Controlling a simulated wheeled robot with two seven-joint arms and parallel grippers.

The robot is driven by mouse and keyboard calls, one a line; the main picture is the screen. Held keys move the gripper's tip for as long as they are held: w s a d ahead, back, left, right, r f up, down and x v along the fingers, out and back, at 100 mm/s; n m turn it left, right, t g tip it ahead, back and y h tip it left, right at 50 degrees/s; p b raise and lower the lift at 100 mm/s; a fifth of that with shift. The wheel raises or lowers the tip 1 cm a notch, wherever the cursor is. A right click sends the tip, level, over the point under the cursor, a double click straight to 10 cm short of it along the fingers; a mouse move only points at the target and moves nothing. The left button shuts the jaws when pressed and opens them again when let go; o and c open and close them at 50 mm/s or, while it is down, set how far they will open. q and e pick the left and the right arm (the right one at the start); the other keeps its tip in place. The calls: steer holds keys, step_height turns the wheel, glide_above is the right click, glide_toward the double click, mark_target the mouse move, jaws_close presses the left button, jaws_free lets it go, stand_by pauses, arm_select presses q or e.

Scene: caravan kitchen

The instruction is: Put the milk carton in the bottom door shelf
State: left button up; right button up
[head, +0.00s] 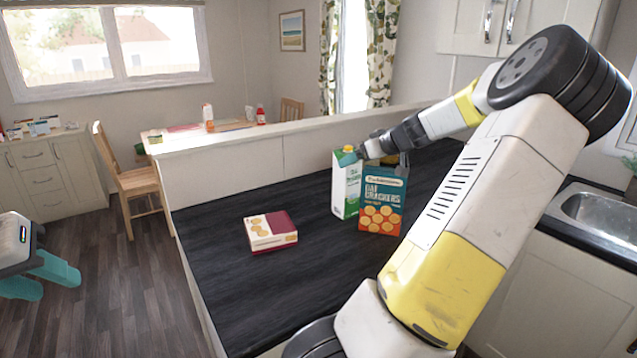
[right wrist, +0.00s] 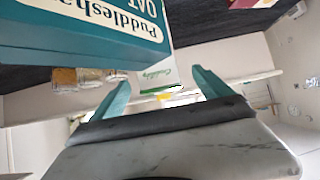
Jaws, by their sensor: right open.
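The milk carton (head: 345,188), white and green with an orange cap, stands upright on the dark counter, partly hidden by an oat crackers box (head: 382,208). My right gripper (head: 352,157) is at the carton's top. In the right wrist view its two teal fingers (right wrist: 163,88) are apart, and the carton's white side (right wrist: 156,72) shows between and beyond them. I cannot tell whether they touch it. My left gripper (head: 46,278) is at the left edge over the floor, its teal fingers apart and empty. No door shelf is in view.
The crackers box stands close in front of the carton and fills the upper left of the right wrist view (right wrist: 85,30). A small red and white box (head: 270,232) lies on the counter (head: 215,290). The counter's left part is clear. A sink (head: 600,212) is at right.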

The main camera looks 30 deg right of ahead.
mark_target(347, 182)
steer(key=x, duration=0.7)
steer(key=shift+w+d+f, duration=0.15)
steer(key=shift+w, duration=0.05)
jaws_close()
stand_by(0.4)
